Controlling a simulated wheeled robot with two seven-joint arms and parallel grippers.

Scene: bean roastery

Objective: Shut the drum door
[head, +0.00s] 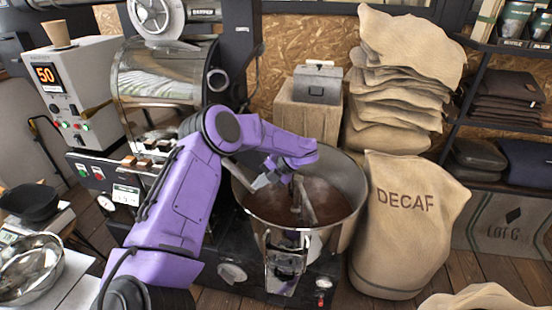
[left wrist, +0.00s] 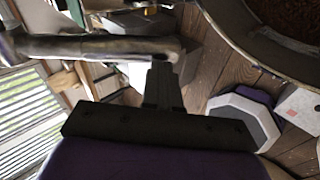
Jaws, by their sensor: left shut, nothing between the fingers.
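The roaster's drum (head: 165,72) is a shiny metal cylinder at the upper left in the head view. My left arm crosses in front of the lower part of the roaster, and I cannot make out the drum door's outline or how far open it is. My left gripper (head: 262,182) is over the left side of the round cooling tray (head: 357,182), pointing left and down, close to a grey metal bar (head: 236,170). In the left wrist view its dark fingers (left wrist: 162,75) are shut and empty, beside a metal bar (left wrist: 95,46); contact is unclear. My right gripper is not in view.
The cooling tray holds brown beans and a stirring arm (head: 304,200). A DECAF sack (head: 405,235) stands close to its right. A grey box (head: 317,82) on a crate and stacked sacks (head: 395,100) are behind. A control cabinet (head: 75,90) stands left.

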